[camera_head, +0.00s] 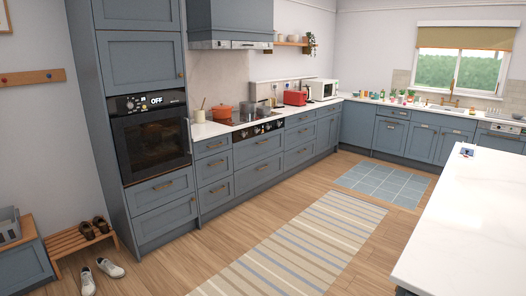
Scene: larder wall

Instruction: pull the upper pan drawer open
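Below the hob (245,119) and its black control panel are two wide blue-grey drawers. The upper one, which looks like the upper pan drawer (248,150), is flush with its neighbours and appears shut. It has a small brass-coloured handle near its middle. The wide drawer (257,174) beneath it also appears shut. My gripper is not in view, so whether it is open or holding anything does not show.
A tall oven unit (150,140) stands left of the drawers. A striped rug (300,245) and bare wooden floor lie in front of them. A white-topped island (470,225) fills the right side. Shoes (110,267) and a low slatted rack (85,240) are at lower left.

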